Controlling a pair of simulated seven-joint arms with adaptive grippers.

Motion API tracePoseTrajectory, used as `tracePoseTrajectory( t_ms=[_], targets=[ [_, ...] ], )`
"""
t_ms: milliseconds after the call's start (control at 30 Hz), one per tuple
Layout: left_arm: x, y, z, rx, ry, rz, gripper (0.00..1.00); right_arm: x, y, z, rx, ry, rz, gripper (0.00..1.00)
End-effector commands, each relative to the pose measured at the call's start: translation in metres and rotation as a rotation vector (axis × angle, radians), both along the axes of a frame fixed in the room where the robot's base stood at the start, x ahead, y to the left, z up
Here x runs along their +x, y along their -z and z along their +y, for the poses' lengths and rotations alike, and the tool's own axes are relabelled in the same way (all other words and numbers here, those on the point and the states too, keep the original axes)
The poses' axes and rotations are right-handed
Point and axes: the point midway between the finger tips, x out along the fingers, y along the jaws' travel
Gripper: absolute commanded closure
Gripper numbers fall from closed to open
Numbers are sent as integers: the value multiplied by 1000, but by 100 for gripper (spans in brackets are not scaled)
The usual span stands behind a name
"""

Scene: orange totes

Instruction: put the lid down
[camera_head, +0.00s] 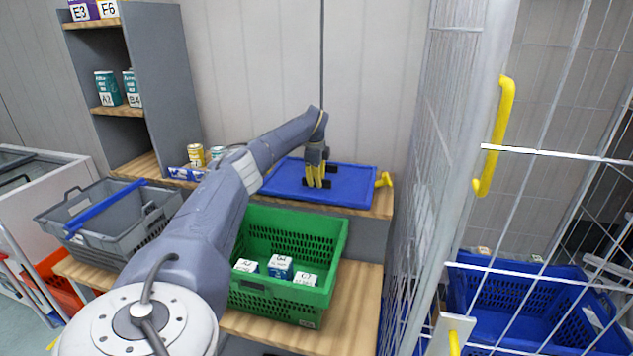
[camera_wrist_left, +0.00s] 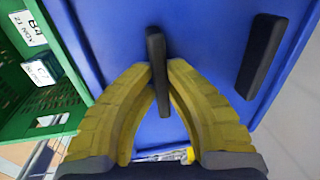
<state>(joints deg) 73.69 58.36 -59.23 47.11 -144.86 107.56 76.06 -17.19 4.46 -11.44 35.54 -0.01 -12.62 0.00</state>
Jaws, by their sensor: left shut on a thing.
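The blue lid (camera_head: 350,184) lies flat on or just above the wooden shelf behind the green crate; I cannot tell if it touches the wood. My left gripper (camera_head: 317,184), with yellow fingers, is over the lid. In the left wrist view its fingers (camera_wrist_left: 160,68) close around a black handle bar (camera_wrist_left: 156,50) on the lid (camera_wrist_left: 110,30). A second black handle (camera_wrist_left: 263,55) on the lid is free. My right gripper is not seen in either view.
The green crate (camera_head: 300,218) with several small boxes stands in front of the lid. Cans (camera_head: 196,156) stand left of it and a yellow object (camera_head: 384,179) sits at its right edge. A wire cage (camera_head: 425,190) rises on the right.

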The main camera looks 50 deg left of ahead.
Motion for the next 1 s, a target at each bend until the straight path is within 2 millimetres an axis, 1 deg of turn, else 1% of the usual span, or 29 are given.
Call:
tracePoseTrajectory(
  t_ms=[133, 167, 300, 567, 667, 767, 1000],
  targets=[
    [0, -1, 0, 0, 0, -2, 100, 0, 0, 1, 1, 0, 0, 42],
    [0, -1, 0, 0, 0, 0, 84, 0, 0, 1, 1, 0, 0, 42],
    [0, -1, 0, 0, 0, 0, 69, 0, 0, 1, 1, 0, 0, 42],
    [0, -2, 0, 1, 0, -1, 69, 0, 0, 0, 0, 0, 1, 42],
    [0, -7, 0, 1, 1, -2, 69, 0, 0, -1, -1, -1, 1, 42],
    [-1, -18, -1, 2, 1, -2, 69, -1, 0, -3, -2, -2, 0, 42],
    [-6, -60, -4, 2, 1, -4, 69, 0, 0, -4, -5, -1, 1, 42]
  ],
)
